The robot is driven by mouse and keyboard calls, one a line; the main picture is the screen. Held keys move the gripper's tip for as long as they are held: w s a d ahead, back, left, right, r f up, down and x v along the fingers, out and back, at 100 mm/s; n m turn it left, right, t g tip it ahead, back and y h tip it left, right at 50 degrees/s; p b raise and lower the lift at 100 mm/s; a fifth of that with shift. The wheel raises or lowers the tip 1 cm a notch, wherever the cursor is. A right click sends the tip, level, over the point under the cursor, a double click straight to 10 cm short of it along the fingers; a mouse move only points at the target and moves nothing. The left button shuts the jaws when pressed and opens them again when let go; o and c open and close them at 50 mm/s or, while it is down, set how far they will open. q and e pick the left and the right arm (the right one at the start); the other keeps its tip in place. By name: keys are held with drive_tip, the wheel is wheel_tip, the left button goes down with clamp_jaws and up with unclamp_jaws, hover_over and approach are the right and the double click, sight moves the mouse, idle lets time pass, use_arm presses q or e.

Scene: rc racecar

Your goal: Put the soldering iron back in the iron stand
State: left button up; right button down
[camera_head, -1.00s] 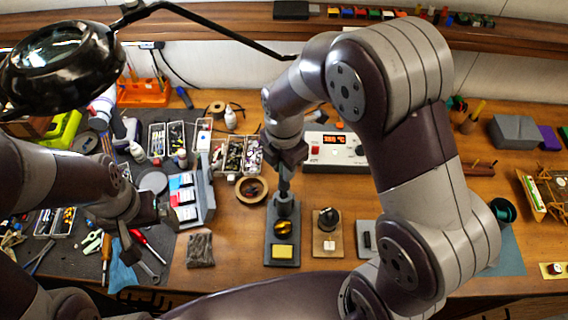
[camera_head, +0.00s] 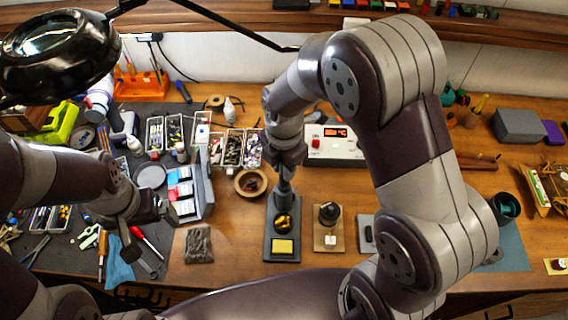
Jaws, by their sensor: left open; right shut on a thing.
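The iron stand (camera_head: 269,248) is a dark narrow base with a yellow sponge (camera_head: 283,246) at the front and a round brass-coloured part behind it, at the middle of the bench. My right gripper (camera_head: 286,164) is above the back of the stand, shut on the soldering iron (camera_head: 285,182), which points down. The iron lines up with the stand's dark holder; the arm and overlap hide how deep its tip sits. My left gripper (camera_head: 148,228) is open and empty over the dark mat at the left, away from the stand.
A wooden block with a dark knob (camera_head: 329,240) stands just right of the stand. A round wooden dish (camera_head: 251,183) is at its back left, and a white soldering station (camera_head: 335,150) is behind. Tools and boxes crowd the left mat. A magnifier lamp (camera_head: 60,60) hangs at upper left.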

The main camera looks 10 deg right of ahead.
drive_tip(key=shift+f, duration=0.45)
drive_tip(key=shift+c, duration=2.4)
unclamp_jaws()
wheel_tip(320, 180, up, 9)
drive_tip(key=p, duration=0.7)
drive_tip(key=shift+r+p, duration=0.1)
drive_tip(key=shift+p, duration=0.25)
